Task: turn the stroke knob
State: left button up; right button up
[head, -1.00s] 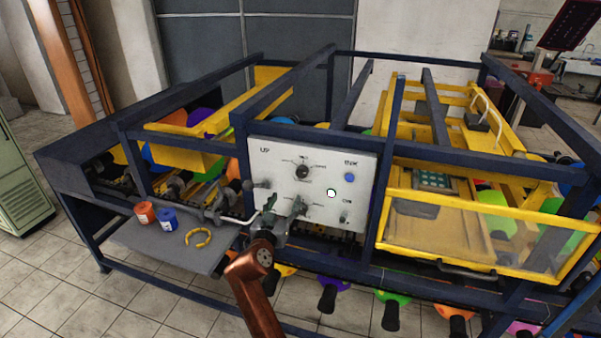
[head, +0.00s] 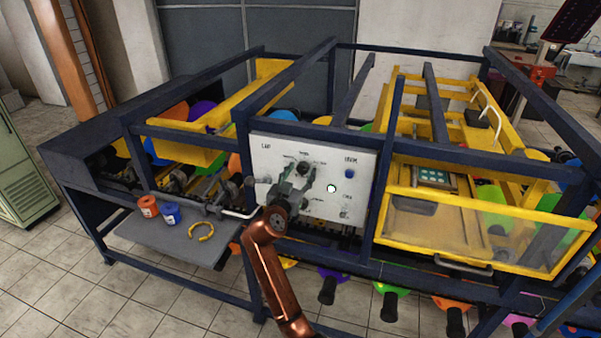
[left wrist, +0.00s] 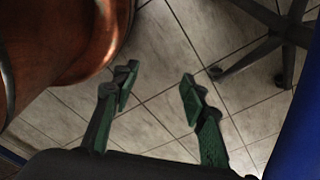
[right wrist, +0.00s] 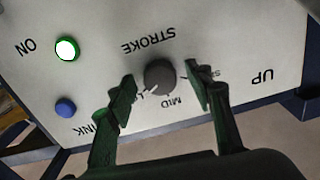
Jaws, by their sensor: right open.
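The stroke knob (right wrist: 160,75) is a round dark grey dial on a white control panel (head: 262,150). Its white pointer mark points to the lower left in the right wrist view, where the panel lettering appears upside down. In the head view the knob (head: 302,167) is the upper dial, partly covered by my gripper. My right gripper (right wrist: 159,79) is open, with one green finger on each side of the knob and a visible gap on both sides; it also shows in the head view (head: 297,178). My left gripper (left wrist: 157,92) is open and empty above the tiled floor.
A lit green ON lamp (right wrist: 67,48) and a blue INK button (right wrist: 65,107) sit beside the knob. Dark blue frame bars surround the panel. A grey shelf (head: 160,240) at left holds orange and blue ink pots and a yellow ring (head: 201,231).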

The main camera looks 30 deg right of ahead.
jog(key=shift+c, duration=0.6)
jog(key=c, duration=1)
jog(key=shift+c, duration=0.2)
jog(key=shift+n, duration=0.4)
jog(key=n+p, duration=0.2)
jog(key=n, duration=0.2)
jog(key=shift+r+n, duration=0.1)
jog(key=shift+n, duration=0.2)
jog(key=n+p, duration=0.3)
jog(key=n, duration=0.3)
jog(key=shift+n, duration=0.3)
